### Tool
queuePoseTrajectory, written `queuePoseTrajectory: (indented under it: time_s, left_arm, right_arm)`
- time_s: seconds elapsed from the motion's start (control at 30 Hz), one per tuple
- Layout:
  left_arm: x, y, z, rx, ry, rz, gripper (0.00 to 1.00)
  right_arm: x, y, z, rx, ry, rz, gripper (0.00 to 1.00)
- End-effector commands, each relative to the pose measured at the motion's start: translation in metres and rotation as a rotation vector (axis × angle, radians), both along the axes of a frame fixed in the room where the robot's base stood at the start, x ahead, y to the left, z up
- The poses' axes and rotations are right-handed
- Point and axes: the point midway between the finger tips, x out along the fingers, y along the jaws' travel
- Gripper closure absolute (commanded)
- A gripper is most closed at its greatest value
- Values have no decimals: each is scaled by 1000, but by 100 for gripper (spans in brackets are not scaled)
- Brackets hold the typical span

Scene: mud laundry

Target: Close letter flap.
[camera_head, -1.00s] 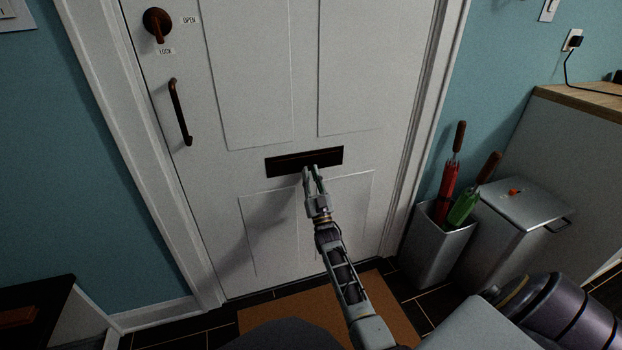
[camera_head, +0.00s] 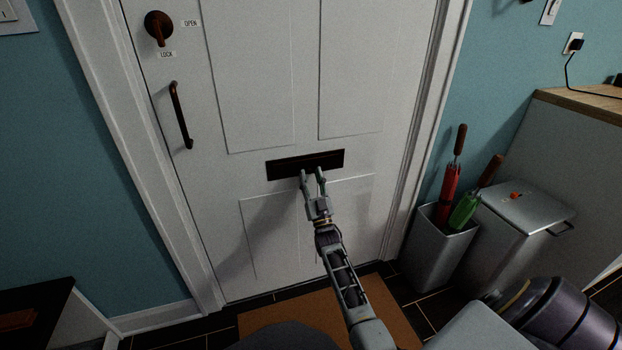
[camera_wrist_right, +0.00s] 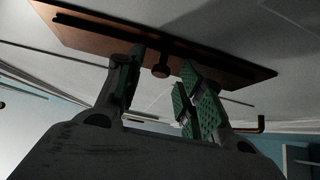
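The letter flap (camera_head: 290,166) is a dark brown plate across the middle of the white door. It also shows in the right wrist view as a long copper-brown plate (camera_wrist_right: 230,69) with a dark band along it and a small round knob (camera_wrist_right: 161,71). I cannot tell for sure how far the flap is open. My right gripper (camera_head: 311,172) is just below and in front of the plate, with its fingers spread. In the wrist view the fingers (camera_wrist_right: 162,62) stand on either side of the knob, with nothing visibly gripped. My left gripper is not in view.
The door (camera_head: 250,90) has a lock knob (camera_head: 158,26) and a bar handle (camera_head: 181,115) at left. A grey umbrella stand (camera_head: 432,247) and a lidded bin (camera_head: 508,238) stand at right. A brown mat (camera_head: 270,317) lies below the door.

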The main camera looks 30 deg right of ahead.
Motion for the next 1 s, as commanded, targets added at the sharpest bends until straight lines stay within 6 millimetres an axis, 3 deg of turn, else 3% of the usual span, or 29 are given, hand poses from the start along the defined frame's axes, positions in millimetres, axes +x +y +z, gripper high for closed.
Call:
queuePoseTrajectory:
  time_s: [0.37,1.0]
  left_arm:
    - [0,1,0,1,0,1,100]
    - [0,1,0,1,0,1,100]
  right_arm:
    - [-18,5,-17,1,3,1,62]
    - [-77,19,-68,1,3,1,62]
